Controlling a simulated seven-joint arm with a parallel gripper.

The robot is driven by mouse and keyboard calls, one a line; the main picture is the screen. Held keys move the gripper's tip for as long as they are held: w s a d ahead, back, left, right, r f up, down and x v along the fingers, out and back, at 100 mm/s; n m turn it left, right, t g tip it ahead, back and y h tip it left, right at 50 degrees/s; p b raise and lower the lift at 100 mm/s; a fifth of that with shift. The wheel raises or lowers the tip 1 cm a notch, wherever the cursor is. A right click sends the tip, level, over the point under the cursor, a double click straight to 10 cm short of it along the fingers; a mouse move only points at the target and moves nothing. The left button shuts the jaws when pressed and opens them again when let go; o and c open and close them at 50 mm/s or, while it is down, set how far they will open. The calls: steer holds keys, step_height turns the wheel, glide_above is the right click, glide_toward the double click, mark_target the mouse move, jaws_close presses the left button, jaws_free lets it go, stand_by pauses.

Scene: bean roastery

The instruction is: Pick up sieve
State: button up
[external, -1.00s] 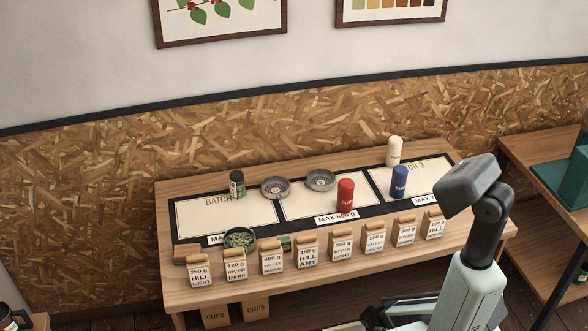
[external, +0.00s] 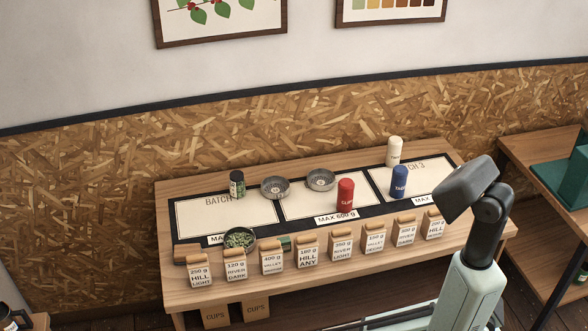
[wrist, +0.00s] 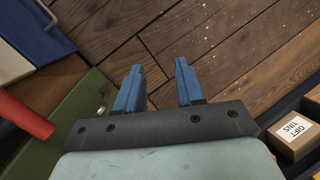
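A round dark-rimmed pan holding green beans (external: 239,239) sits at the front left of the wooden table, behind the row of bags; it may be the sieve. Two grey round dishes (external: 274,187) (external: 320,180) stand at the back of the table; I cannot tell if either is a sieve. My gripper (wrist: 158,88) shows in the wrist view with its two blue fingers apart and nothing between them. It is over the dark floor boards, away from the table top. In the external view its fingers are not visible.
Several labelled bags (external: 307,249) line the table's front edge. A red cylinder (external: 345,195), a blue one (external: 399,181), a cream one (external: 394,150) and a dark jar (external: 237,184) stand behind. The wrist view shows a gift tins box (wrist: 290,135) and a green box (wrist: 60,125).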

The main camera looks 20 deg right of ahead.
steer(key=s+a+r+n+g+y, duration=0.1)
steer(key=s+a+r+n, duration=0.2)
steer(key=a, duration=0.6)
steer(key=s+a+r+n, duration=0.1)
steer(key=s+a+r, duration=0.2)
steer(key=s+a, duration=0.5)
steer(key=w+a+r+m, duration=0.2)
steer(key=w+a+r, duration=0.2)
steer(key=a+r, duration=0.3)
steer(key=w+a+r+m+t+y, duration=0.1)
steer(key=w+a+r, duration=0.4)
steer(key=r, duration=0.4)
steer(key=w+a+r+m, duration=0.2)
steer(key=a+r, duration=0.5)
steer(key=r, duration=0.1)
step_height(320, 180, up, 31)
steer(key=m+t+h, duration=0.1)
steer(key=m+t, duration=0.3)
steer(key=m, duration=1.5)
glide_above(226, 237)
step_height(226, 237, down, 13)
steer(key=shift+r, duration=0.1)
